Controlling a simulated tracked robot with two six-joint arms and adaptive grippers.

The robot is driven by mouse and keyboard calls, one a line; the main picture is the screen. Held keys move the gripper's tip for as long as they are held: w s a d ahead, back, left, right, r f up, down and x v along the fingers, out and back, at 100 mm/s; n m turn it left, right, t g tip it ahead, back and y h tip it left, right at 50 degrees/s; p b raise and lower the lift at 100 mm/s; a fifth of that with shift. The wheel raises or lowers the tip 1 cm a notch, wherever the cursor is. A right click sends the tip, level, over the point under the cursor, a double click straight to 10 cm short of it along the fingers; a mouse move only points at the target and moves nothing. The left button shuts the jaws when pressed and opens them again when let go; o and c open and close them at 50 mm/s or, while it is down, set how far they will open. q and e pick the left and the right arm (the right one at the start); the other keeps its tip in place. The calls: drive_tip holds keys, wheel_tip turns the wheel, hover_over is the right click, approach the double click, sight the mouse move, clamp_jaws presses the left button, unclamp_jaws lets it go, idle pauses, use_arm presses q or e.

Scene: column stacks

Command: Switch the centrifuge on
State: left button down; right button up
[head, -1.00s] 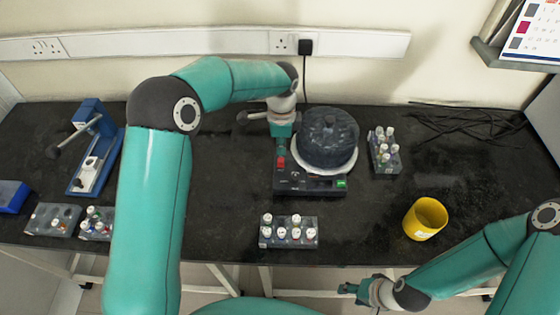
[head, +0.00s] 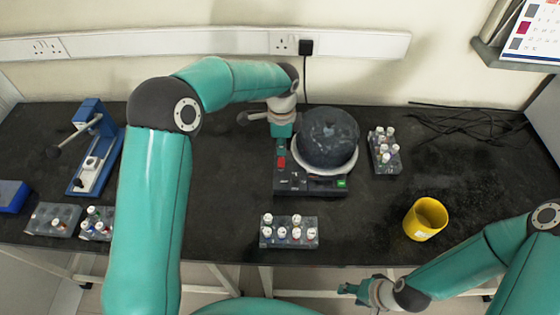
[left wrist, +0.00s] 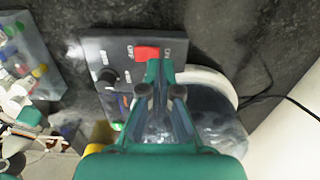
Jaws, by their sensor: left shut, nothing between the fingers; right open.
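The centrifuge stands at the back middle of the bench, with a dark rounded top (head: 330,138) over a pale ring and a dark control panel (head: 310,187) in front. Its red switch (head: 281,162) is at the panel's left, and a green patch is at its right. In the left wrist view the red switch (left wrist: 147,53) and a black knob (left wrist: 107,77) show on the panel. My left gripper (left wrist: 158,68) is shut and empty, its tips right beside the red switch; I cannot tell whether they touch. My right gripper (head: 352,289) is open and empty at the bench's front edge.
A vial rack (head: 289,239) stands in front of the centrifuge, and another (head: 384,158) stands to its right. A yellow cup (head: 425,219) is at the right. Blue equipment (head: 92,118) and more racks are at the left. Cables lie at the back right.

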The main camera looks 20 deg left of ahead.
use_arm(q)
drive_tip(key=shift+f+b, duration=0.8)
drive_tip(key=shift+f, duration=0.45)
idle(0.4)
drive_tip(key=shift+r+p, duration=1.9)
drive_tip(key=shift+r, duration=0.65)
